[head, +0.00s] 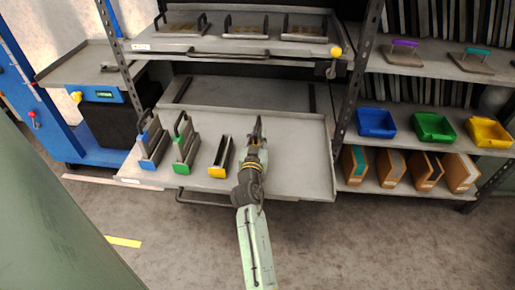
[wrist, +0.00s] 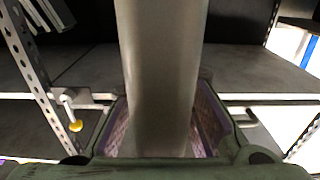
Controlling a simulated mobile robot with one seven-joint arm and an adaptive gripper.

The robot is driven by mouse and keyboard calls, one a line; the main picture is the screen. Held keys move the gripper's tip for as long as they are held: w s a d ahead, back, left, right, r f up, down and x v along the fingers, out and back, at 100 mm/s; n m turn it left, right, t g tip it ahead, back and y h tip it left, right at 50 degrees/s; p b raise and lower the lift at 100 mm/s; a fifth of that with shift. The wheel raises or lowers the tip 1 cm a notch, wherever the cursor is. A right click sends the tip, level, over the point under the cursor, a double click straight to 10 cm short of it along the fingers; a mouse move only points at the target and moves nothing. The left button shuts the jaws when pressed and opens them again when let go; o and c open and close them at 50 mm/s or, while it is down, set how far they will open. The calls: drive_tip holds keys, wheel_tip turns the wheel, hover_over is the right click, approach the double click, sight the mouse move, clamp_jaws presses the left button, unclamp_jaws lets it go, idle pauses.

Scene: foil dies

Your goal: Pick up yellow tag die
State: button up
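The yellow tag die (head: 220,157) lies on the pulled-out grey tray (head: 295,175), a narrow dark body with a yellow end facing front. My gripper (head: 258,130) is over the tray just right of this die, apart from it. In the wrist view my gripper (wrist: 160,125) has its purple-padded fingers spread, with a broad grey upright bar (wrist: 165,65) between them. I cannot tell what this bar is or whether the pads touch it. The green tag die (head: 185,145) and the blue tag die (head: 151,145) stand to the left on the same tray.
A shelf above (head: 230,45) carries several flat dies with black handles. A perforated post (head: 357,75) with a yellow-knobbed lever (head: 335,51) stands right of the tray. Blue (head: 376,122), green (head: 434,127) and yellow (head: 488,132) bins sit farther right. The tray's right part is bare.

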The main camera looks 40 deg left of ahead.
clamp_jaws()
idle(0.5)
drive_tip(key=shift+r, duration=0.25)
